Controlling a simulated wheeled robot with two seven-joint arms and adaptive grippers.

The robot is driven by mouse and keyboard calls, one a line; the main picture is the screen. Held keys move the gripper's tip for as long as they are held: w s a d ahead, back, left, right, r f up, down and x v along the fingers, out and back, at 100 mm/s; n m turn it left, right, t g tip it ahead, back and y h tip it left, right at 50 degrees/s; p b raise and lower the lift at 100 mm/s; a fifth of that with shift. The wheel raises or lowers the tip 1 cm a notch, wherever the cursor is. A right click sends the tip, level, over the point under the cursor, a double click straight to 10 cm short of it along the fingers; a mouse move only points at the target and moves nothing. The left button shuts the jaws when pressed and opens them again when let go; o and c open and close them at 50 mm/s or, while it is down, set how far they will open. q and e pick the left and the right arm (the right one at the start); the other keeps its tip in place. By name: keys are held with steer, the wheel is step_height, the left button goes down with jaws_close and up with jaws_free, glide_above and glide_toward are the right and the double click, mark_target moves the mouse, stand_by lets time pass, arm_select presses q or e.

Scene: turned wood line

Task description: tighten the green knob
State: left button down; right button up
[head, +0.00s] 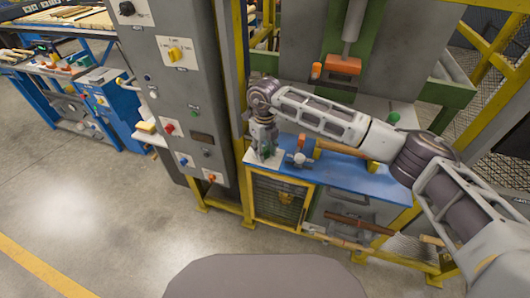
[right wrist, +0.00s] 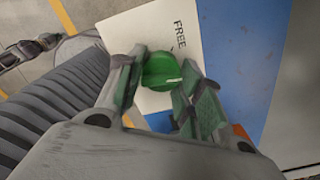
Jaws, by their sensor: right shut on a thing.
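The green knob (right wrist: 162,72) shows in the right wrist view on a white plate (right wrist: 125,35) marked "FREE". A white line on the knob points to the right in that view, below the word. My right gripper (right wrist: 165,88) is shut on the knob, one finger on each side. In the head view my right gripper (head: 265,147) reaches down to the white plate (head: 290,160) at the left end of the blue bench top (head: 345,175). The knob is mostly hidden by the fingers there. My left gripper is not in view.
A grey control cabinet (head: 180,90) with several switches stands left of my right gripper. A green button (head: 393,117) is farther right. Yellow posts frame the bench. The floor at left is clear.

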steer(key=m+b, duration=0.1)
steer(key=m, duration=0.2)
steer(key=m+b, duration=0.1)
steer(key=m, duration=0.1)
steer(key=shift+a+m, duration=0.1)
steer(key=shift+m, duration=0.9)
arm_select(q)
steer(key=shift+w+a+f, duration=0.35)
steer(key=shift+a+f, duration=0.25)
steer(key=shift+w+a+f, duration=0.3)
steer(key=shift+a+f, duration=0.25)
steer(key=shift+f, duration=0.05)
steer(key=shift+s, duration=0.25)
arm_select(e)
steer(key=shift+m, duration=0.3)
steer(key=o, duration=1)
steer(key=shift+o, duration=0.2)
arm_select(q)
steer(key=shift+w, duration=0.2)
arm_select(e)
step_height(320, 180, up, 12)
